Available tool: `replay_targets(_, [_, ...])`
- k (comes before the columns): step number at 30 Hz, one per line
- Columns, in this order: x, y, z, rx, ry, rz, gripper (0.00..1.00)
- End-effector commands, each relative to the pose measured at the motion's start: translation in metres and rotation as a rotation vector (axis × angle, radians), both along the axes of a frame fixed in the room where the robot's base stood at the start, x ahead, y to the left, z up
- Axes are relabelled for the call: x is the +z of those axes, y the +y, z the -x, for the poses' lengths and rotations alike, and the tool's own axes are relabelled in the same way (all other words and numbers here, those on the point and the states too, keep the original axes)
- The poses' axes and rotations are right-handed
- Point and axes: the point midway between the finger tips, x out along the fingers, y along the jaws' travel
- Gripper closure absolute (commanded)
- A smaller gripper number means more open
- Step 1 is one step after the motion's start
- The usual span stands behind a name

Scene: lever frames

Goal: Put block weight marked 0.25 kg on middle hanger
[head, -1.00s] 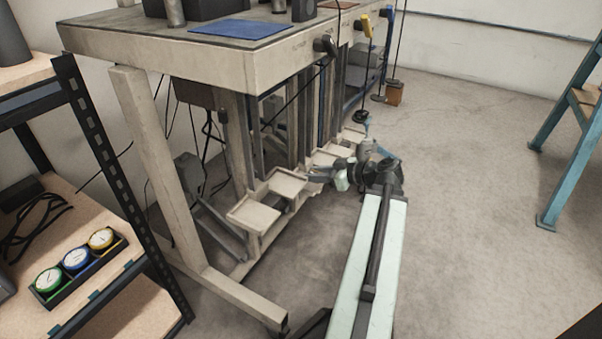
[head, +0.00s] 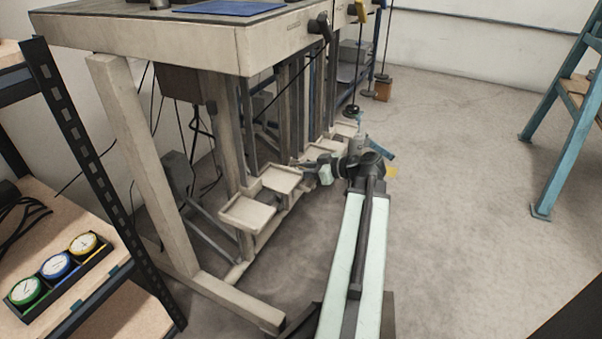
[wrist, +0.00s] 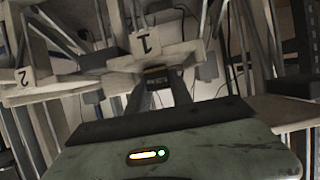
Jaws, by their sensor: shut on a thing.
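My gripper (wrist: 155,88) is shut on a small dark block (wrist: 157,76) with a yellowish marking, held between the fingertips in the wrist view. The marking is too small to read. In the head view my gripper (head: 300,163) is low, beside the pale trays under the bench; the block cannot be made out there. The middle hanger (head: 351,109) looks like a dark disc on a cord below the yellow lever handle (head: 361,11). It hangs behind and to the right of my gripper, apart from it.
Pale trays (head: 247,214) line the bench's (head: 150,45) lower frame. Plates numbered 1 (wrist: 146,42) and 2 (wrist: 24,77) show in the wrist view. An orange-brown block (head: 383,90) hangs farther back. Shelving with gauges (head: 55,266) stands left. Floor (head: 460,200) at right is clear.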

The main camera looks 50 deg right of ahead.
Motion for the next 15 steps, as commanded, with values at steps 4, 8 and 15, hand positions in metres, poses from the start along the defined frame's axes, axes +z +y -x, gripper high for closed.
replay_targets(4, [-0.0037, 0.0007, -0.0006, 0.001, -0.001, -0.001, 1.00])
replay_targets(8, [-0.0025, 0.0007, -0.0005, 0.001, 0.000, 0.001, 0.52])
replay_targets(15, [-0.0023, 0.0005, -0.0003, 0.001, 0.000, 0.000, 0.52])
